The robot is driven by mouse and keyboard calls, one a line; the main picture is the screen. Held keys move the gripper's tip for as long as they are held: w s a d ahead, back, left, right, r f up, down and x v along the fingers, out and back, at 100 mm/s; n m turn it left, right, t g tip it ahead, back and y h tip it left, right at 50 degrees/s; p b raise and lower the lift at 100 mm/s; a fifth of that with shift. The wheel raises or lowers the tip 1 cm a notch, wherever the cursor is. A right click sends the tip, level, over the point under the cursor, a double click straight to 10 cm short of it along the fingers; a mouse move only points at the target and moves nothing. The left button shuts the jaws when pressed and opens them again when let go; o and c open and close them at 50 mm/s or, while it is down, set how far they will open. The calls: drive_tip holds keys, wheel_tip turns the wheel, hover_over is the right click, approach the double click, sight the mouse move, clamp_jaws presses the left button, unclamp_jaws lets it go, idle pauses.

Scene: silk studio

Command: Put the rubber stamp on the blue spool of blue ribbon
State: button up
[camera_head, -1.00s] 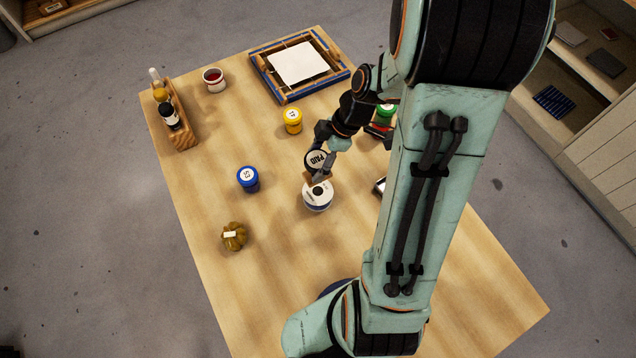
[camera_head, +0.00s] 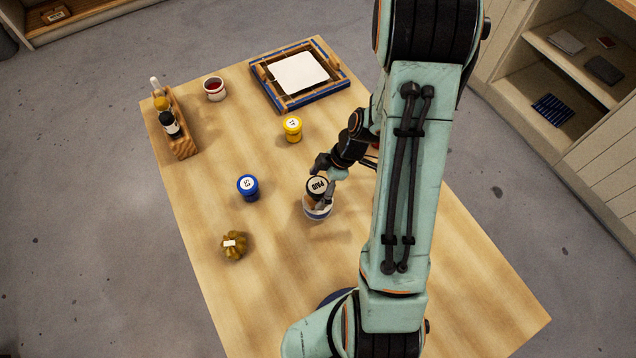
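The rubber stamp (camera_head: 317,187), with a black round top marked "PAID" and a tan part below it, is at my gripper (camera_head: 322,201) near the table's middle. My gripper appears shut on it; the fingertips are small and partly hidden. A white round object (camera_head: 318,215) shows below the stamp, mostly covered by it; I cannot tell whether they touch. The blue spool (camera_head: 248,187), with a white label on top, stands upright to the left of my gripper, apart from it. Its top is clear.
A yellow spool (camera_head: 292,128) stands behind. A brown ribbed object (camera_head: 234,245) lies front left. A wooden rack with bottles (camera_head: 183,145), a cup (camera_head: 214,88) and a framed screen (camera_head: 335,92) are at the back. My arm hides the right side. Table between gripper and blue spool is clear.

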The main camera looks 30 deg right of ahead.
drive_tip(key=a+v, duration=0.1)
drive_tip(key=v, duration=1.1)
drive_tip(key=s+a+r+m+g+h, duration=0.1)
drive_tip(key=s+a+r+m+h, duration=0.2)
drive_tip(key=s+a+m, duration=0.9)
wheel_tip(320, 180, up, 3)
drive_tip(key=shift+s+r+m+g+h, duration=0.25)
drive_tip(key=shift+s+m+g+h, duration=0.05)
drive_tip(key=shift+s+m+g, duration=0.1)
